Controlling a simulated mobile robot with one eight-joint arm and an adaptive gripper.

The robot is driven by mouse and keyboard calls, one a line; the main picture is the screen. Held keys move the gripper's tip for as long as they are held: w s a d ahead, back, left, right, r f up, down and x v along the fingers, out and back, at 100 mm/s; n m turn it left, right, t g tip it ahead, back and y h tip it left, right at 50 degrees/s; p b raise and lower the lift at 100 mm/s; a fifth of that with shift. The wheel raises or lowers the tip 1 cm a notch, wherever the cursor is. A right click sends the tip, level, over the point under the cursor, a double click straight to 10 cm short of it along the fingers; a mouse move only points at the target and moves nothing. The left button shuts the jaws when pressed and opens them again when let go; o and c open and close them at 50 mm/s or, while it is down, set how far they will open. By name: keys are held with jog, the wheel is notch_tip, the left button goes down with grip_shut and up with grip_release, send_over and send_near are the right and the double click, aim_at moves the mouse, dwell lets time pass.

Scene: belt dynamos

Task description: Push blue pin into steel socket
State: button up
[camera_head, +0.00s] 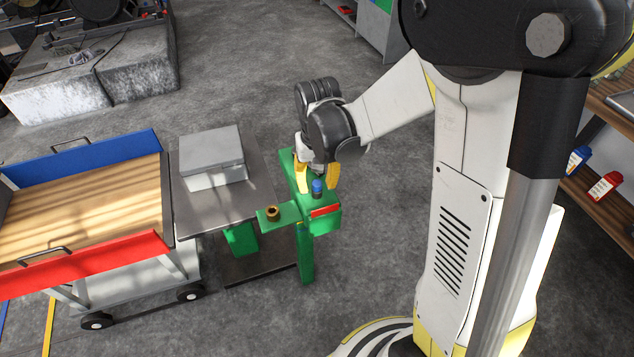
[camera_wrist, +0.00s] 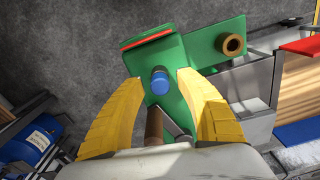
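The blue pin (camera_head: 317,187) stands upright on the green stand (camera_head: 293,168), near its red-striped front end. In the wrist view the blue pin (camera_wrist: 160,82) has a blue cap on a grey body and lies ahead of and between the finger tips. My gripper (camera_wrist: 165,90) is open, with its yellow fingers apart on either side and nothing between them touching the pin that I can see. In the head view my gripper (camera_head: 316,174) is above the stand, just behind the pin. A brass-coloured ring-shaped socket (camera_head: 273,212) sits on the green side arm; it also shows in the wrist view (camera_wrist: 231,44). No clearly steel socket shows.
A grey table (camera_head: 215,205) with a grey box (camera_head: 211,150) stands left of the green stand. A wood-topped cart (camera_head: 90,205) with blue and red ends is further left. Shelves with bottles (camera_head: 604,186) are at the right. Floor in front of the stand is clear.

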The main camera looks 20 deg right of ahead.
aim_at(317, 183)
jog(key=shift+r, duration=0.1)
notch_tip(317, 183, up, 12)
jog(key=shift+s, duration=0.15)
dwell(0.4)
dwell(0.5)
jog(key=s+n+t+b, duration=0.1)
jog(key=s+t+b, duration=0.1)
jog(key=s+t, duration=0.5)
jog(key=s+r, duration=0.1)
jog(key=s, duration=0.4)
jog(key=shift+s+n+b, duration=0.25)
jog(key=shift+n+b, duration=0.1)
jog(key=shift+n, duration=0.05)
